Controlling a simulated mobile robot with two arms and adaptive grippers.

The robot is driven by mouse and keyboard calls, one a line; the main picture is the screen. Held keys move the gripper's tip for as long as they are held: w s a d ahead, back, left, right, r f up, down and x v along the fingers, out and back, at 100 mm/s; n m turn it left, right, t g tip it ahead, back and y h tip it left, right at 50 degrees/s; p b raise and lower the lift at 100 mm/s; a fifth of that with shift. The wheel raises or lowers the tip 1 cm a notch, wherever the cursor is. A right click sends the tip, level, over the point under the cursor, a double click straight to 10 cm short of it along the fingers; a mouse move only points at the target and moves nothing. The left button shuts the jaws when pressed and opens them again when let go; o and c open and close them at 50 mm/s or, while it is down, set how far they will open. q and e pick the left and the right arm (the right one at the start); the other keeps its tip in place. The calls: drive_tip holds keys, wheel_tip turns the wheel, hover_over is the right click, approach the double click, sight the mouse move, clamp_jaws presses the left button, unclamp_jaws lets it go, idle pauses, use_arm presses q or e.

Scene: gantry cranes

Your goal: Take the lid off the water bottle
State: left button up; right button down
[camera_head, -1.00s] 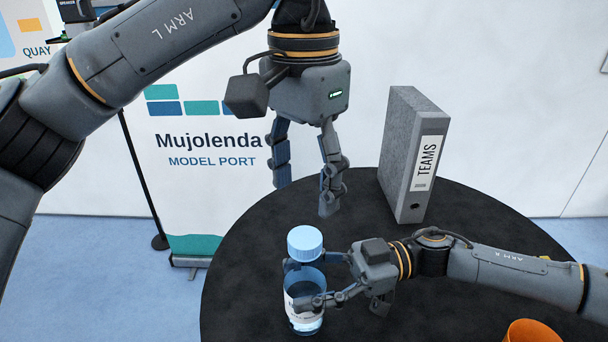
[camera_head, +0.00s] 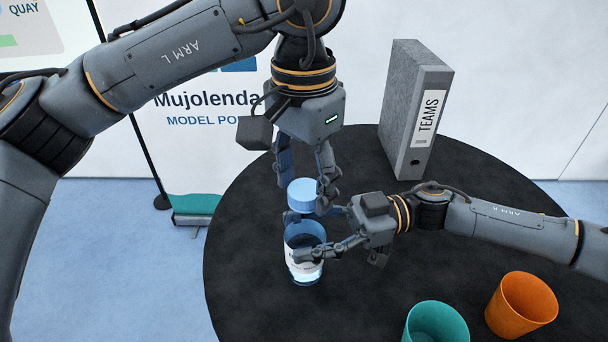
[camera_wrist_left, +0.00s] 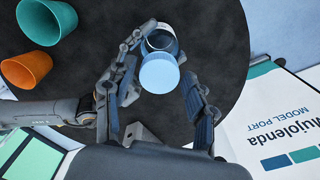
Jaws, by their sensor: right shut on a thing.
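The water bottle (camera_head: 304,270) stands upright on the black round table, clear blue with a white label. Its light blue lid (camera_head: 303,192) is on top; it also shows in the left wrist view (camera_wrist_left: 159,74). My right gripper (camera_head: 304,238) is shut on the bottle body from the right. My left gripper (camera_head: 304,192) points down from above, open, its fingers on either side of the lid. In the left wrist view the lid lies between the fingertips, with a gap visible at its right.
A teal cup (camera_head: 436,322) and an orange cup (camera_head: 521,305) stand at the table's front right. A grey binder (camera_head: 408,110) stands at the back right. The table (camera_head: 245,235) is bare left of the bottle. A banner (camera_head: 195,150) stands behind the table.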

use_arm(q)
drive_tip(key=c, duration=0.9)
drive_tip(key=n, duration=0.3)
drive_tip(key=shift+n, duration=0.3)
drive_tip(key=n, duration=0.3)
drive_tip(key=shift+n, duration=0.4)
drive_tip(key=n, duration=0.3)
drive_tip(key=shift+n, duration=0.3)
drive_tip(key=n, duration=0.3)
drive_tip(key=shift+n, duration=0.4)
drive_tip(key=n, duration=0.3)
drive_tip(key=shift+d+n, duration=0.1)
drive_tip(key=shift+n, duration=0.3)
drive_tip(key=n, duration=0.3)
drive_tip(key=shift+r, duration=0.1)
drive_tip(key=n, duration=1.1)
drive_tip(key=shift+w+n, duration=0.1)
drive_tip(key=shift+n, duration=0.2)
drive_tip(key=n, duration=0.3)
drive_tip(key=shift+n, duration=0.4)
drive_tip(key=n, duration=0.5)
drive_tip(key=shift+n, duration=0.4)
drive_tip(key=n, duration=0.5)
drive_tip(key=shift+r+n, duration=0.1)
drive_tip(key=shift+n, duration=0.2)
drive_tip(key=n, duration=0.5)
drive_tip(key=shift+n, duration=0.4)
